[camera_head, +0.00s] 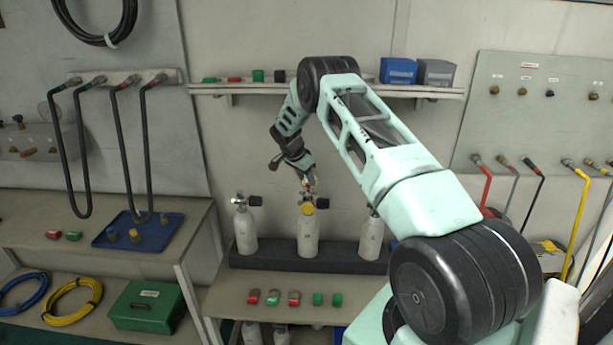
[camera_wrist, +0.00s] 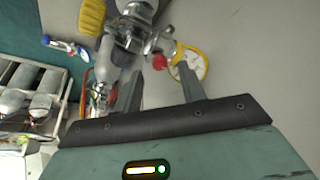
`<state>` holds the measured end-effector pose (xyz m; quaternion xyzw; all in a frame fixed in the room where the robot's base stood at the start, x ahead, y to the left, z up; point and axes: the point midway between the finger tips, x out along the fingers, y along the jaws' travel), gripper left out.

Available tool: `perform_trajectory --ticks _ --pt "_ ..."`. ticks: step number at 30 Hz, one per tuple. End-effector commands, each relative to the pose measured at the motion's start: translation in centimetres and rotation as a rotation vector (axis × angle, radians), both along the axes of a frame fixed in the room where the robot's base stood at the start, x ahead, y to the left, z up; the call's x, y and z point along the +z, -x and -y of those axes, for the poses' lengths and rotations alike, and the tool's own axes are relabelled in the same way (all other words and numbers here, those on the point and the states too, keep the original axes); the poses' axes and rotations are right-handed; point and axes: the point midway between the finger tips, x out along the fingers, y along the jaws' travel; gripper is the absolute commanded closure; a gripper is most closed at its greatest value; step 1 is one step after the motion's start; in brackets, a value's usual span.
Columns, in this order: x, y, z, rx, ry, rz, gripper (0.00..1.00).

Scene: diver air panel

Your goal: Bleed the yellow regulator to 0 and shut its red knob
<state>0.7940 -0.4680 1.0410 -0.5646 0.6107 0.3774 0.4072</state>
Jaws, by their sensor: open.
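The middle white cylinder (camera_head: 308,237) stands upright and carries the yellow regulator (camera_head: 307,208) on top. In the wrist view the metal regulator body (camera_wrist: 128,35) has a ribbed yellow knob (camera_wrist: 92,17) at upper left. A small red knob (camera_wrist: 159,62) sticks out from the body towards me. A yellow-rimmed gauge (camera_wrist: 187,62) with a white face is just right of it; its reading is too small to tell. My gripper (camera_wrist: 160,82) is open, its two fingers pointing at the regulator with the red knob showing between the tips. In the head view my gripper (camera_head: 309,186) is just above the regulator; contact cannot be told.
White cylinders stand left (camera_head: 245,230) and right (camera_head: 371,238) of the middle one in a dark rack (camera_head: 277,262). Red and green fittings (camera_head: 294,298) lie on the bench in front. A shelf (camera_head: 270,89) runs behind my arm. Hoses hang on both sides.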

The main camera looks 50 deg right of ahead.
Motion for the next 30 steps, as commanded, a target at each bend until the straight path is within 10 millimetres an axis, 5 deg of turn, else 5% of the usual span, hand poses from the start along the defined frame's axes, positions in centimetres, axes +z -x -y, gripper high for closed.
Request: perform_trajectory --ticks 14,19,30 --pt "-1.5 0.0 0.6 0.001 -0.001 0.002 0.59" --pt "-1.5 0.0 0.6 0.001 -0.001 0.002 1.00" --pt "-1.6 0.0 0.6 0.040 0.000 0.003 1.00"
